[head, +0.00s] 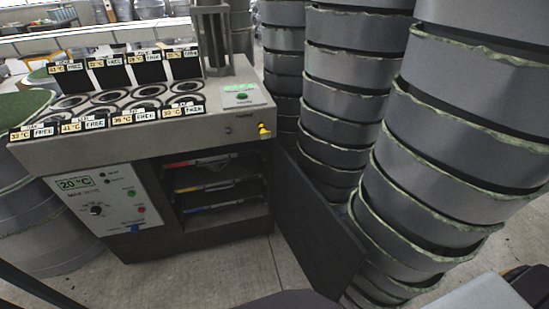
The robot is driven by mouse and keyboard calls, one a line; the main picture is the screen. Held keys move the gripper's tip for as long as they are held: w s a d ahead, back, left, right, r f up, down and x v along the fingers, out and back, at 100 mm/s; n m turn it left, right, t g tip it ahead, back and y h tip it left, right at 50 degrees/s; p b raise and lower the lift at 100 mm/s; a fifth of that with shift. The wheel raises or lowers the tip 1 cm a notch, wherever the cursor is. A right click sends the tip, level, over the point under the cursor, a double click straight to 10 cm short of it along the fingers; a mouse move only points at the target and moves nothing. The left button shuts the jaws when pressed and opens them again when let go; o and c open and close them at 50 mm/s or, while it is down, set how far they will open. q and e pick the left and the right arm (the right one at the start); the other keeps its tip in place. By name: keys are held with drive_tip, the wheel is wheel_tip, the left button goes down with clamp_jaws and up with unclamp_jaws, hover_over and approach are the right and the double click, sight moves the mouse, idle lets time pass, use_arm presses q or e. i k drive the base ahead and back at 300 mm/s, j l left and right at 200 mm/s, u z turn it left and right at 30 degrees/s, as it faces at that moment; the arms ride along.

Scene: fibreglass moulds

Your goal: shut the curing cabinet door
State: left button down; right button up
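The curing cabinet (150,240) stands left of centre, with a control panel on its front left showing 20 °C. Its dark grey door (318,225) stands wide open, swung out toward me from the right side of the opening. The cabinet's opening (222,187) shows shelves with red, yellow and blue coloured strips. The door's free edge is at the lower right, close to the stacked moulds. Neither of my grippers can be made out in the head view; only dark and grey parts, likely mine, show along the bottom edge.
Tall stacks of grey round moulds (465,125) crowd the right side, near the door. The cabinet top holds round wells with temperature and FREE labels, and a small yellow part (264,131) sticks out at its right front. Bare concrete floor (235,270) lies in front.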

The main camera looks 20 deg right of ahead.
sight(331, 255)
drive_tip(key=k+l+u, duration=0.2)
drive_tip(key=k+l, duration=0.35)
drive_tip(key=k+l+u, duration=0.1)
drive_tip(key=k+l, duration=0.25)
drive_tip(key=k+l+u, duration=0.1)
drive_tip(key=k+l, duration=0.25)
drive_tip(key=l, duration=0.2)
drive_tip(key=l+u, duration=0.1)
drive_tip(key=l, duration=0.25)
drive_tip(key=k+l, duration=0.15)
drive_tip(key=l, duration=0.2)
drive_tip(key=k+l+u, duration=0.15)
drive_tip(key=l, duration=0.2)
drive_tip(key=i+l+u, duration=0.1)
drive_tip(key=l, duration=0.25)
drive_tip(key=i+l, duration=0.1)
drive_tip(key=l, duration=0.3)
drive_tip(key=i+l+u, duration=0.15)
drive_tip(key=i+l, duration=0.1)
drive_tip(key=l, duration=0.05)
